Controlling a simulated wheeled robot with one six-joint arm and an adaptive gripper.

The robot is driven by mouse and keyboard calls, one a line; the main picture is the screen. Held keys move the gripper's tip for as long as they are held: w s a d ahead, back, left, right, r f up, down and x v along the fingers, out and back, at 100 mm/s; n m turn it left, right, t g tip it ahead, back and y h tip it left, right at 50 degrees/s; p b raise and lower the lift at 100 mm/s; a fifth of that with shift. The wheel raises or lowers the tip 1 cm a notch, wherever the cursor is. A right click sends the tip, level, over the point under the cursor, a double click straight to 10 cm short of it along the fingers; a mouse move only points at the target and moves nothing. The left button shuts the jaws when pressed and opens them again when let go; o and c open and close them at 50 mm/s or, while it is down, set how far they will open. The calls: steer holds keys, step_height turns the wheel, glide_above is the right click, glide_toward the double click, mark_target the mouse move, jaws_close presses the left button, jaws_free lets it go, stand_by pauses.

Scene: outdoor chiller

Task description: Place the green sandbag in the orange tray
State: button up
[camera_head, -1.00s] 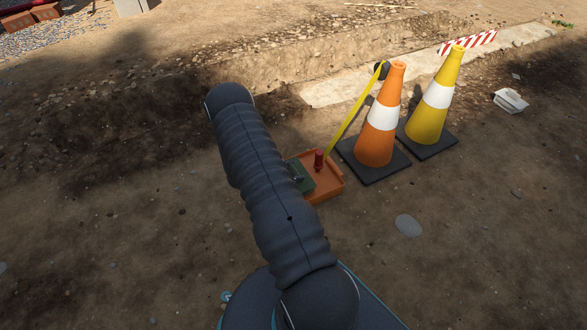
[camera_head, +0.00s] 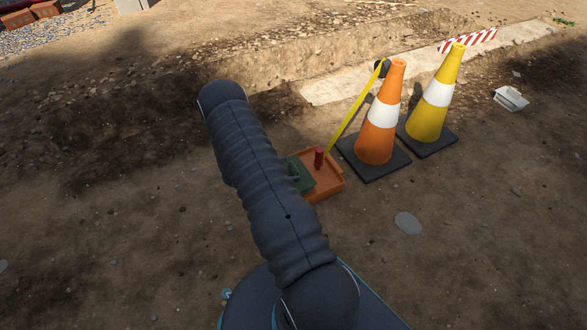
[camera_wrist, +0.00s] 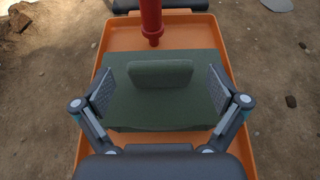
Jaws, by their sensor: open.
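The green sandbag (camera_wrist: 160,112) lies in the orange tray (camera_wrist: 85,135) in the wrist view, with a raised flap (camera_wrist: 160,73) on its top. My gripper (camera_wrist: 160,90) is open, its fingers apart on the left and right of the flap, with gaps on both sides. In the head view, the orange tray (camera_head: 325,185) sits on the dirt, and the green sandbag (camera_head: 302,172) shows partly beside my arm, which hides the rest. My gripper is hidden there.
A red post-like object (camera_head: 319,157) stands at the tray, near a yellow strip (camera_head: 352,115). An orange cone (camera_head: 378,135) and a yellow cone (camera_head: 432,110) stand to the right. A trench lies behind; dirt at right front is open.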

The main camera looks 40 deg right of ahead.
steer(key=v, duration=1)
steer(key=s+a+r+m+y, duration=0.2)
steer(key=a+r+m, duration=0.1)
steer(key=r, duration=0.6)
steer(key=s+a+r+m+t+y, duration=0.1)
steer(key=s+a+r+m+y, duration=0.15)
steer(key=r, duration=0.75)
steer(key=s+a+r+m+y, duration=0.1)
steer(key=a+r+m+y, duration=0.2)
steer(key=r, duration=0.6)
steer(key=s+a+r+m+t+y, duration=0.2)
steer(key=s+a+r+m+t, duration=0.1)
steer(key=s+a+r, duration=0.4)
steer(key=s+a+r+m+t+y, duration=0.3)
steer(key=s+a+r, duration=0.3)
steer(key=s+r, duration=0.3)
steer(key=shift+s+a+m+t+p, duration=0.3)
steer(key=shift+s+a+m+t, duration=0.15)
steer(key=shift+s+t, duration=0.6)
steer(key=shift+s+y, duration=0.15)
steer(key=shift+y, duration=0.1)
step_height(320, 180, up, 7)
steer(key=p, duration=0.7)
steer(key=shift+r, duration=0.1)
